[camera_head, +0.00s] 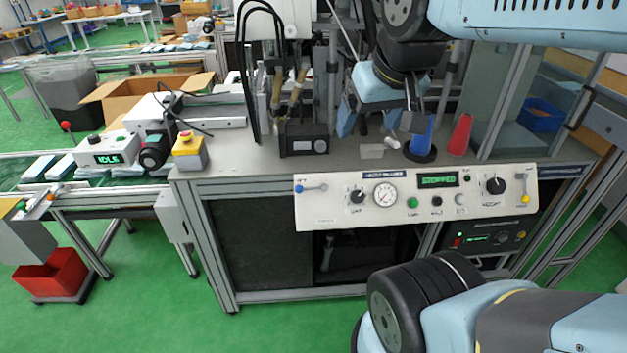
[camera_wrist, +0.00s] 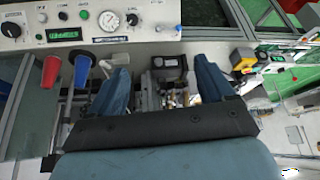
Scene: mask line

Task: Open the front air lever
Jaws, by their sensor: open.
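The front air lever (camera_head: 311,188) is at the left end of the white control panel (camera_head: 340,213). It lies about level, with its blue knob at the left. In the wrist view the panel appears turned round along the top edge, and the lever (camera_wrist: 169,28) is near its right end. My gripper (camera_head: 380,122) hangs above the bench, behind and to the right of the lever, apart from it. In the wrist view its two blue fingers (camera_wrist: 162,76) are spread with nothing held between them.
A blue cone (camera_head: 421,139) and a red cone (camera_head: 460,135) stand on the bench near my gripper. A black box (camera_head: 304,138) stands behind the lever. A yellow-topped stop button box (camera_head: 189,151) is left. The panel has a gauge (camera_head: 385,195), knobs and a display reading STOPPED.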

